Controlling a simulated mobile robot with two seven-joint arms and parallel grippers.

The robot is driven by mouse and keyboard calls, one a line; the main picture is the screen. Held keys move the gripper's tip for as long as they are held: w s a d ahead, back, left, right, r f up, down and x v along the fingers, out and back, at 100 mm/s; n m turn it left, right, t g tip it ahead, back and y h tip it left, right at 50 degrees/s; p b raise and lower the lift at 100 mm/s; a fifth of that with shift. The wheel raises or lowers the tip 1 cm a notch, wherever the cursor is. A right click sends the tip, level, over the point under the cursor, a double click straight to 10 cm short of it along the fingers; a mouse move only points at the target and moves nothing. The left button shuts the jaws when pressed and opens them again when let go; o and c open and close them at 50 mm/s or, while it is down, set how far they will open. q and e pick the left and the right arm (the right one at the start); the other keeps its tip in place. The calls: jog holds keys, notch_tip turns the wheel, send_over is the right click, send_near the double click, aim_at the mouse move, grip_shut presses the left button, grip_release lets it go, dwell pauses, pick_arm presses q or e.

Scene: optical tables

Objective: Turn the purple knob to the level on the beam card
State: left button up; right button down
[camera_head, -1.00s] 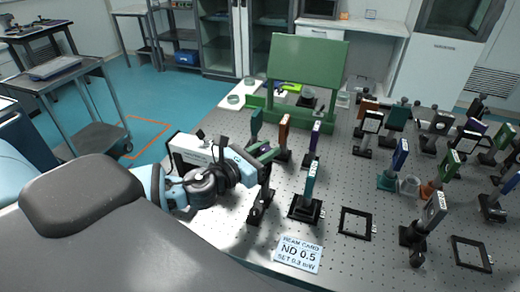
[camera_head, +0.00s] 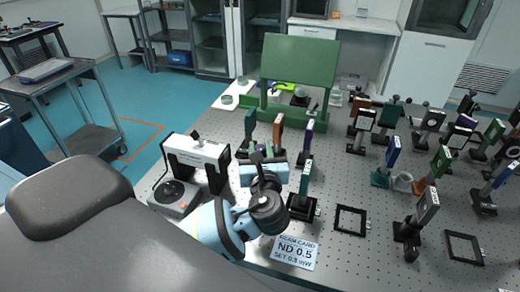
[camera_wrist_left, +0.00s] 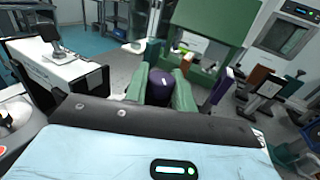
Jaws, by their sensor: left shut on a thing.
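The purple knob (camera_wrist_left: 162,84) shows in the left wrist view, upright between the two green fingers of my left gripper (camera_wrist_left: 161,90). The fingers are shut on its sides, and a white mark shows on its top. In the head view my left gripper (camera_head: 264,160) is above the optical table, and its body and wrist hide the knob. The beam card (camera_head: 296,253) lies flat near the table's front edge. It reads ND 0.5, with a smaller SET line in mW that is hard to read. My right gripper is not in view.
A white instrument (camera_head: 196,153) stands left of my gripper, with a grey box with a black dial (camera_head: 174,195) before it. A teal mounted optic (camera_head: 304,178) stands close on the right. A green panel (camera_head: 300,72) is behind. Several other mounts fill the right side.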

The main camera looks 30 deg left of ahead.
pick_arm(q)
jog(key=shift+r+n+g+y, duration=0.1)
jog(key=shift+n+g+y, duration=1.2)
jog(key=shift+g+y, duration=0.4)
jog(key=o, duration=1)
jog(key=shift+c, duration=0.2)
jog(key=v, duration=0.7)
jog(key=shift+s+d, duration=0.25)
jog(key=shift+d, duration=0.05)
